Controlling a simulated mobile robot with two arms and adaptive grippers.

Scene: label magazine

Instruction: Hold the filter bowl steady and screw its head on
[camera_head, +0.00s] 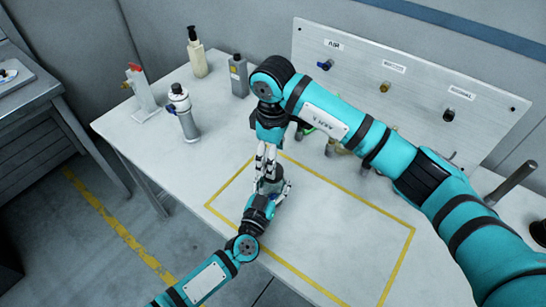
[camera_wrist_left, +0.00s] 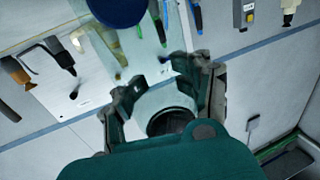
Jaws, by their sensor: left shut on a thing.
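My left gripper (camera_head: 268,188) comes from the lower left and sits low over the table, inside the left part of the yellow outline. In the left wrist view, its jaws (camera_wrist_left: 160,95) are around a pale, round-mouthed bowl (camera_wrist_left: 168,120) with a dark opening, and are shut on it. In the head view the bowl is mostly hidden by the grippers. My right gripper (camera_head: 265,160) points down right above the left one, its fingers close to it. I cannot make out the filter head or whether the right fingers hold anything.
A silver canister (camera_head: 183,113), a red-handled fitting (camera_head: 142,92), a pump bottle (camera_head: 197,54) and a grey bottle (camera_head: 239,76) stand at the back left. A labelled panel (camera_head: 400,85) stands behind. The yellow-outlined area is clear at right. A dark blue round thing (camera_wrist_left: 118,8) tops the wrist view.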

